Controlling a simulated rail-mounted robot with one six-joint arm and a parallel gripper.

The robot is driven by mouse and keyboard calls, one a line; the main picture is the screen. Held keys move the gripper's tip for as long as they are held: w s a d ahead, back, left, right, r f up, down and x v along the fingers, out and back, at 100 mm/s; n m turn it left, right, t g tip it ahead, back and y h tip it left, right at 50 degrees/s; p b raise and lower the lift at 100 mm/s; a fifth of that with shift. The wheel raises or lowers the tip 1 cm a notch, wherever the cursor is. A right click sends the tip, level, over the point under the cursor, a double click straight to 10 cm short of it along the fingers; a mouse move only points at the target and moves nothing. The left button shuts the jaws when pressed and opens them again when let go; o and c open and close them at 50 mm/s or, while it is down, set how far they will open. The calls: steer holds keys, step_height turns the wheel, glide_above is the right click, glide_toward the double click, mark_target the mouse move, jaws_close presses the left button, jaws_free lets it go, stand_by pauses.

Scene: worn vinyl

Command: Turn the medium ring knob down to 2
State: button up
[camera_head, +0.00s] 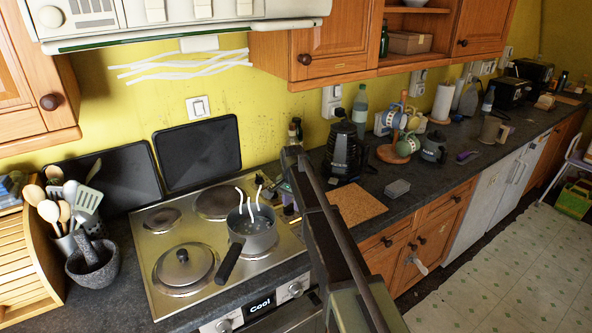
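The steel hob (205,235) has several rings. A steaming pan (252,238) with a black handle stands on the front right ring. A round metal lid (184,266) covers the front left one. Knob markings are too small to read, and I cannot tell which knob is the medium ring's. My dark arm crosses right of the hob and may hide more knobs. My gripper's fingers cannot be made out.
A mortar (93,264) and a utensil pot (84,222) stand left of the hob.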

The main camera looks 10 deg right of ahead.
steer(key=w+m, duration=0.1)
steer(key=w, duration=0.1)
steer(key=w+r+m, duration=0.1)
steer(key=w, duration=0.2)
steer(key=w+m, duration=0.2)
steer(key=w, duration=0.1)
steer(key=shift+r, duration=0.3)
steer(key=shift+s+f, duration=0.15)
steer(key=shift+s, duration=0.05)
